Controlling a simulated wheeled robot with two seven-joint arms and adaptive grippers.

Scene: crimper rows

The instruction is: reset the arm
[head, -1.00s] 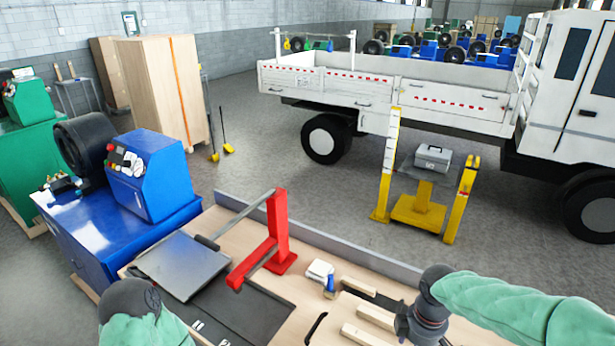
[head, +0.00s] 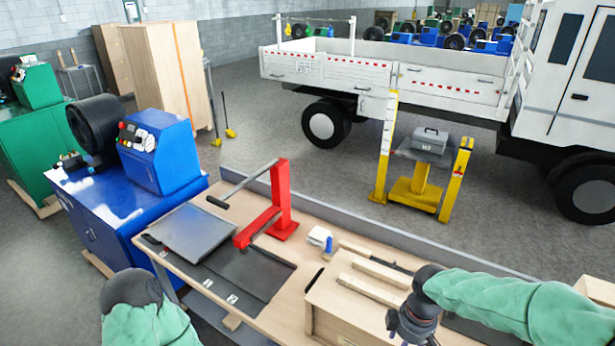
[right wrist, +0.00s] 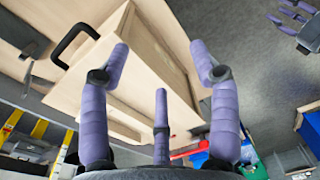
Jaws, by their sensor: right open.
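My right arm reaches in from the right of the head view over the bench, and its dark wrist (head: 415,300) is above a wooden box (head: 352,312). In the right wrist view my right gripper (right wrist: 160,62) has its purple fingers spread wide with nothing between them. The wooden box with its black handle (right wrist: 76,44) lies beyond the fingers there. My left arm (head: 140,305) shows at the bottom left of the head view, its hand out of frame. Purple fingers of my left gripper (right wrist: 293,13) show at the top right of the right wrist view, too small to judge.
The bench (head: 300,268) carries a red press (head: 281,200), a dark tray (head: 245,270) and a small white-and-blue item (head: 321,238). A blue machine (head: 158,150) stands left. A white truck (head: 420,85) and a yellow stand (head: 412,195) are behind the bench.

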